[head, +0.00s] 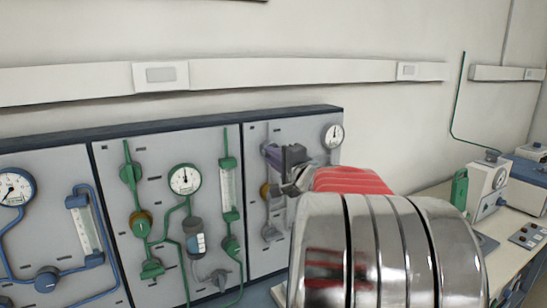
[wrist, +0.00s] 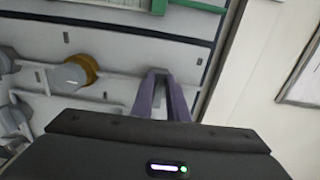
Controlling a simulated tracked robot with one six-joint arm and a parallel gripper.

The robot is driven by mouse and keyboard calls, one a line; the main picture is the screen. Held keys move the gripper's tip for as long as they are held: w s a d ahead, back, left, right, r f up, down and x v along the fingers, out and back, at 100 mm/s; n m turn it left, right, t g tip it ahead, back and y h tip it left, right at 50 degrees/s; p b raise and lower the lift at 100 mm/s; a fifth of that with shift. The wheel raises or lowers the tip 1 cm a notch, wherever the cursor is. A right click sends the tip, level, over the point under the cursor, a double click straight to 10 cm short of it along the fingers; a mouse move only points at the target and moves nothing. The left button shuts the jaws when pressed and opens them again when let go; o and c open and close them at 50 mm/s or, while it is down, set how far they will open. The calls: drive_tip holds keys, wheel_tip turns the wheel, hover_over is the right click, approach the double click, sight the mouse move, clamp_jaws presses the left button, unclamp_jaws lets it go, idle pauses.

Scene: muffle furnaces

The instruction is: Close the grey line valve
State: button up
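The grey line (head: 267,212) runs down the right-hand panel. Its valve (head: 274,190), a grey knob on a brass collar, sits left of my arm and below my gripper (head: 268,152). In the wrist view the knob (wrist: 68,77) and its brass collar (wrist: 87,68) are left of my gripper (wrist: 160,76), apart from it. I cannot tell the knob's exact angle. My arm hides part of the panel's right side.
A second grey fitting (head: 270,233) is lower on the grey line. A gauge (head: 333,135) is at the panel's top right. Green-line fittings (head: 140,223) are on the middle panel, blue ones (head: 47,279) on the left. A bench (head: 520,262) with instruments stands at right.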

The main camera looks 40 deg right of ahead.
drive_tip(key=o, duration=0.4)
drive_tip(key=shift+f, duration=0.15)
drive_tip(key=shift+s, duration=0.15)
drive_tip(key=v, duration=1.3)
drive_tip(key=shift+s+a, duration=0.2)
drive_tip(key=shift+s, duration=0.05)
